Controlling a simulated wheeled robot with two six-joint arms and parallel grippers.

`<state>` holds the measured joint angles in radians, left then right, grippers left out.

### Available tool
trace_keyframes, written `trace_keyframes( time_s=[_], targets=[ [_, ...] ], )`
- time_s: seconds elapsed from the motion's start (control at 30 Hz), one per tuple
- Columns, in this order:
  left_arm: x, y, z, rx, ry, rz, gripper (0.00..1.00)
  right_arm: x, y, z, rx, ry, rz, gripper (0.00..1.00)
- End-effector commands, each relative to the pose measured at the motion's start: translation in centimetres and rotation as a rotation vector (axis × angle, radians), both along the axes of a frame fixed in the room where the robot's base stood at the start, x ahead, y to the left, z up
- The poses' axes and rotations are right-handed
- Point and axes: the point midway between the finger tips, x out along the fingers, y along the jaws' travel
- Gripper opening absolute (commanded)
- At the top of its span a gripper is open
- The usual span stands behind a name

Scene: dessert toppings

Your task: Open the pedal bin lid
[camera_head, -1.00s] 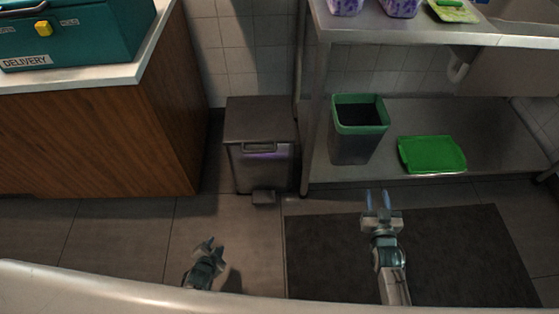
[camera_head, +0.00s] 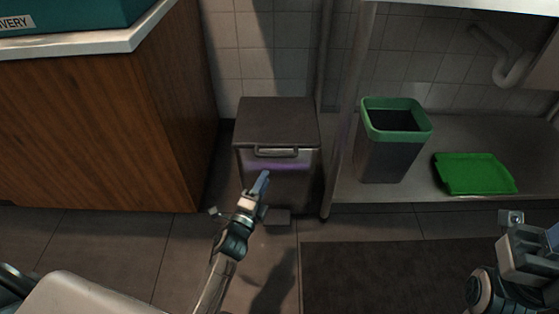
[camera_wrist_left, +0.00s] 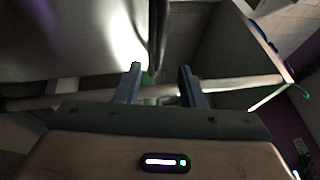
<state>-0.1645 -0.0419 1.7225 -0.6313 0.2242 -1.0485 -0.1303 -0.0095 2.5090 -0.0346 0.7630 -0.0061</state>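The pedal bin (camera_head: 290,185) is a grey metal box standing on the floor between the wooden counter and the steel shelf. Its dark flat lid (camera_head: 278,122) is down. A handle (camera_head: 277,152) sits at the top of its front, and a small pedal (camera_head: 277,217) sticks out at its foot. My left gripper (camera_head: 262,182) is in front of the bin, above the pedal, and overlaps the bin's front in the picture; I cannot tell whether it touches. In the left wrist view its two fingers (camera_wrist_left: 160,71) are apart with nothing held. My right gripper (camera_head: 535,240) is cut off by the right edge.
The wooden counter (camera_head: 100,125) stands close on the left. A green-rimmed open bin (camera_head: 390,155) and a green tray (camera_head: 475,173) rest on the low steel shelf (camera_head: 350,190) at right. A dark mat (camera_head: 390,275) lies on the floor in front.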

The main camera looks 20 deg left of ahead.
Motion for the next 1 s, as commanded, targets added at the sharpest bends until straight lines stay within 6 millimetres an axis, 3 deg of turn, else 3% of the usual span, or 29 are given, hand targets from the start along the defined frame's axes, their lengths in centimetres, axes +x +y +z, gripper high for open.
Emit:
trace_keyframes(
  time_s=[0.5, 0.7, 0.97, 1.0],
  targets=[
    [8.6, -1.0, 1.5, -0.003, 0.001, 0.000, 0.36, 0.1, 0.0, 0.0, -0.001, 0.005, 0.001, 0.36],
    [9.9, -1.2, 1.8, -0.004, 0.002, -0.001, 0.36, 0.1, 0.0, 0.0, -0.001, 0.005, 0.000, 0.36],
    [10.0, -1.2, 1.7, -0.004, 0.003, 0.000, 0.36, 0.1, 0.0, 0.0, -0.001, 0.005, 0.000, 0.36],
    [10.0, -1.2, 1.7, -0.004, 0.003, 0.000, 0.32, 0.1, 0.0, 0.0, -0.001, 0.005, 0.000, 0.36]
  ],
)
